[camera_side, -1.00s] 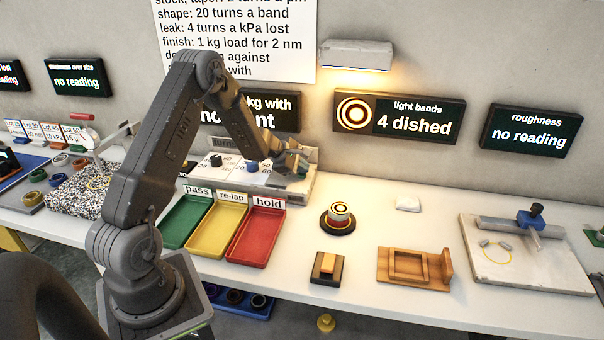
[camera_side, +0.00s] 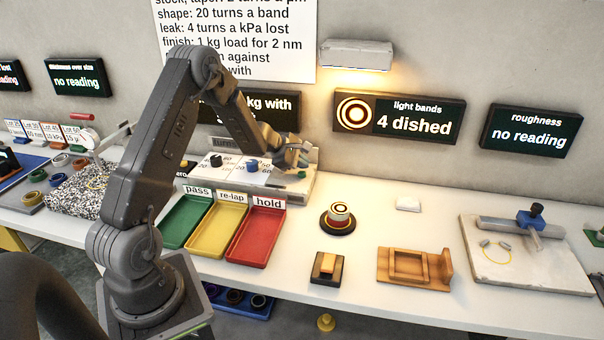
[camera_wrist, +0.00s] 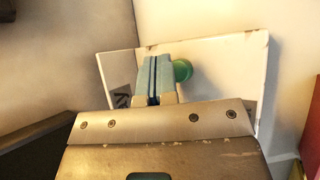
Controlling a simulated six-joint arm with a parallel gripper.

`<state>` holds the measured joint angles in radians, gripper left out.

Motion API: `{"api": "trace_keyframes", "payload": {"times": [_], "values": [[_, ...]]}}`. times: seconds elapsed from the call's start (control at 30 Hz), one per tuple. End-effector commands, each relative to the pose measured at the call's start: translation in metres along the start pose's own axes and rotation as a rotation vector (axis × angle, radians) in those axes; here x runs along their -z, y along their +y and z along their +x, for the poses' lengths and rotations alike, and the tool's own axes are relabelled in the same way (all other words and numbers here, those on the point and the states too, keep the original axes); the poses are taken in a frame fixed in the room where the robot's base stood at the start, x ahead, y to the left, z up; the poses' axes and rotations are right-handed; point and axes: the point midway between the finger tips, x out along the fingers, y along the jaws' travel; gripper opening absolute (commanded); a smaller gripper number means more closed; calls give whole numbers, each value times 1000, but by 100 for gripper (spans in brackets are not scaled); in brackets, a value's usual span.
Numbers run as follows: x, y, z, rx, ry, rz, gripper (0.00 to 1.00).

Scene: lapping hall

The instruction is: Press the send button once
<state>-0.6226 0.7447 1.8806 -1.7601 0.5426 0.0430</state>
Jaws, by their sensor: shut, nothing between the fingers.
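A green domed button (camera_side: 299,175) sits on the right end of a pale dial panel (camera_side: 272,187) at the back of the bench. I cannot read a send label on it. My gripper (camera_side: 303,164) is shut and empty, just above the button in the side view. In the wrist view the shut fingers (camera_wrist: 153,62) cover the left edge of the green button (camera_wrist: 182,70). The gap between fingertips and button is too small to judge.
The panel also carries a black knob (camera_side: 216,160) and a blue knob (camera_side: 252,165). Green, yellow and red trays (camera_side: 240,262) stand in front. A round stand (camera_side: 338,222) is to the right. The wall with lit displays (camera_side: 400,118) is close behind.

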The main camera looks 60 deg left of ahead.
Motion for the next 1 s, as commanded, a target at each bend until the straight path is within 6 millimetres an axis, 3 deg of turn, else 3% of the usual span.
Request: {"api": "trace_keyframes", "payload": {"times": [0.27,0.73,1.0], "values": [[-2,2,-2,-1,0,1,0],[-22,23,-32,-2,0,0,0],[-25,26,-35,0,0,-1,0]]}}
